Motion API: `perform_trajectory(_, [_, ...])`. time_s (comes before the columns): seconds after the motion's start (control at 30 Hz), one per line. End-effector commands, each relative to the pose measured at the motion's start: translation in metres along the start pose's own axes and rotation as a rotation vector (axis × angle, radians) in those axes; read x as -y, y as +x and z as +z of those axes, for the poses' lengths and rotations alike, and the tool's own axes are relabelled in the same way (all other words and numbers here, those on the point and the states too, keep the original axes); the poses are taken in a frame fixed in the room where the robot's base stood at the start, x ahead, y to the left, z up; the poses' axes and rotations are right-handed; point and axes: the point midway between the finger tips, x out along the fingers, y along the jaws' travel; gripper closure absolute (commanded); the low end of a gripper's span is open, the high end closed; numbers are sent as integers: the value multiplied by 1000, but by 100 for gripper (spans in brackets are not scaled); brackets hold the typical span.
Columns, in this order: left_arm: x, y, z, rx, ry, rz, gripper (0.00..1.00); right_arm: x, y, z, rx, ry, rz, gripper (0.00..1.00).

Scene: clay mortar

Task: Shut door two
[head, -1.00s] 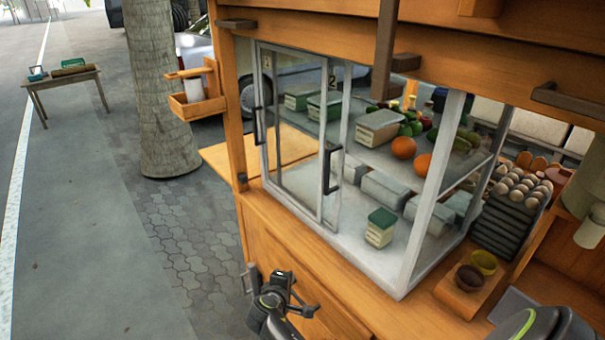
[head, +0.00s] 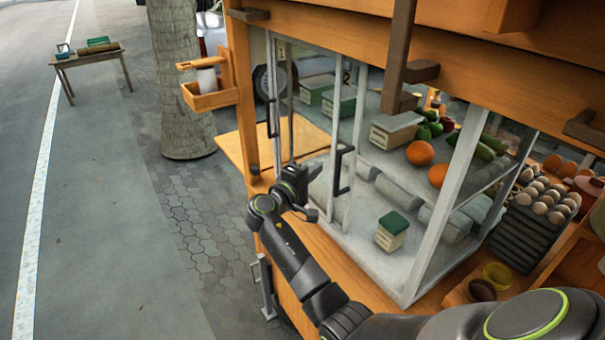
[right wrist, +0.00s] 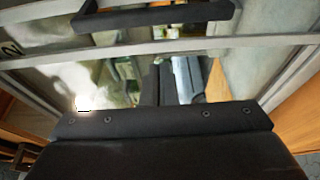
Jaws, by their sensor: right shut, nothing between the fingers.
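The glass case has two pale-framed sliding panels stacked toward its left end, and its front looks open to their right. Door two (head: 335,130) bears a "2" and has a dark upright handle (head: 343,170) on its right frame. Another dark handle (head: 271,117) is on the left frame. My right gripper (head: 300,180) is shut and empty, in front of the panels and left of door two's handle. My left gripper is not in view.
Inside the case are a green-lidded box (head: 392,231), oranges (head: 420,153) and several other containers. An egg tray (head: 545,205) and small bowls (head: 497,275) stand at right. A wooden ledge (head: 232,150) juts out left.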

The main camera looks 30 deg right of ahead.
Motion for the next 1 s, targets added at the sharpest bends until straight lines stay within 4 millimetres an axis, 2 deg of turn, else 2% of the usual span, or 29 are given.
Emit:
perform_trajectory(0.03, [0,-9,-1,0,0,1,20,-6,13,0,2,-4,4,100])
perform_trajectory(0.1, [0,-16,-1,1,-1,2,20,-4,20,4,1,-2,-2,100])
perform_trajectory(0.33, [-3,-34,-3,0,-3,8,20,-2,8,29,-1,0,-3,100])
perform_trajectory(0.53, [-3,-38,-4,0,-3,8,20,0,5,37,-1,1,-2,100])
perform_trajectory(1.0, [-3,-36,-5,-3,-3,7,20,1,5,38,-1,1,-1,100])
